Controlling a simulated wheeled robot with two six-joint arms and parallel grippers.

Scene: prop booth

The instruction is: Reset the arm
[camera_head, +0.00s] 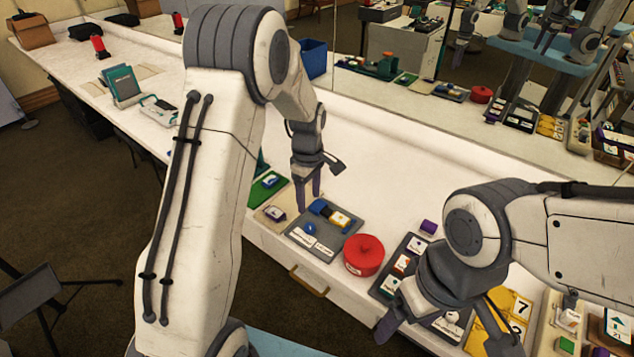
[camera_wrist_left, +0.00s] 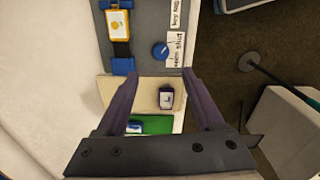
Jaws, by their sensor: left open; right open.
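My left gripper (camera_head: 309,198) is open above the counter near its front edge, close to a grey board (camera_head: 297,238). In the left wrist view its two purple-grey fingers (camera_wrist_left: 160,80) stand wide apart with nothing held between them. A small purple block with a white face (camera_wrist_left: 166,97) lies on a beige mat (camera_wrist_left: 115,90) below, seen between the fingers. My right gripper (camera_head: 446,335) is open at the bottom of the head view, above the grey tray and yellow cards. No object shows in its grasp, though its lower part is partly cut off.
A red round pot (camera_head: 364,254) stands beside the grey board. Yellow number cards (camera_head: 515,308) and a purple block (camera_head: 429,227) are near my right arm. A blue bin (camera_head: 313,58) stands at the back by a mirror. The white counter behind the boards is mostly clear.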

